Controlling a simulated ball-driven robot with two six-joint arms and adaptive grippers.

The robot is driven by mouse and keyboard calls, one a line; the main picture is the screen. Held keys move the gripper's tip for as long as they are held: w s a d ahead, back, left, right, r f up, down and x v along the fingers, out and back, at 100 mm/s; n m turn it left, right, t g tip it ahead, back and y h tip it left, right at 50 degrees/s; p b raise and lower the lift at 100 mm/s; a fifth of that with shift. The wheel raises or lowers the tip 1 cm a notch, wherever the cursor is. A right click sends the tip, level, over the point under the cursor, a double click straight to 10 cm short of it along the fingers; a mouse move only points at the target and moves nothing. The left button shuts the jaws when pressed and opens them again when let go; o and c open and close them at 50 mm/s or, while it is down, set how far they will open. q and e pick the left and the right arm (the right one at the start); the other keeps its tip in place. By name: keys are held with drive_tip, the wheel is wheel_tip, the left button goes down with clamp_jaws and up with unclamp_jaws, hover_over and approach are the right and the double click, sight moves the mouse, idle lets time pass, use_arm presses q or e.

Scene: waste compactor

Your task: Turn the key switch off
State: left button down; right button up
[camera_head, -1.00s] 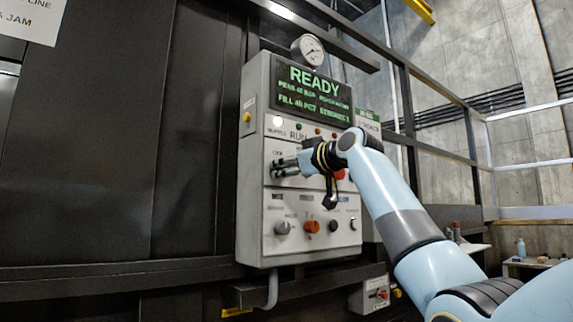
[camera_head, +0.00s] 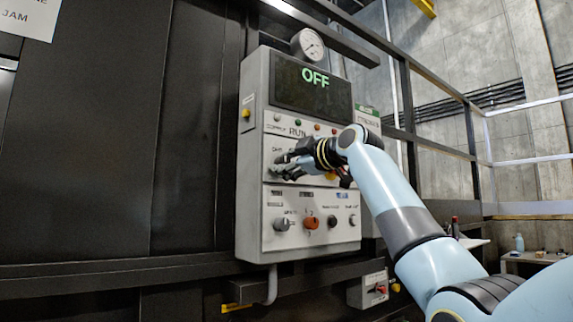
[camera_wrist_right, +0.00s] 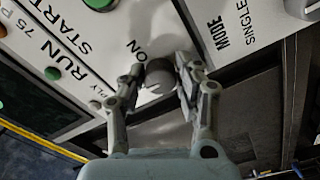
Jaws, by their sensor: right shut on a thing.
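The grey control panel (camera_head: 255,200) hangs on the dark machine, and its screen (camera_head: 300,82) reads OFF in green. My right gripper (camera_head: 280,168) is at the upper left part of the panel's controls, pointing left. In the right wrist view, my right gripper (camera_wrist_right: 158,88) is shut on a round grey switch knob (camera_wrist_right: 157,75), one finger on each side of it. The label "ON" shows beside the knob. The knob itself is mostly hidden by the fingers in the head view. My left gripper is not in view.
Below are a grey knob (camera_head: 282,224), an orange-red knob (camera_head: 311,222) and other small switches. A pressure gauge (camera_head: 308,45) tops the panel. A small box with a red switch (camera_head: 376,290) sits lower right. Railings (camera_head: 440,152) run behind my arm.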

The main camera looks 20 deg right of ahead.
idle(0.3)
drive_tip(key=o, duration=1.1)
drive_tip(key=v, duration=1.2)
drive_tip(key=shift+f, duration=0.1)
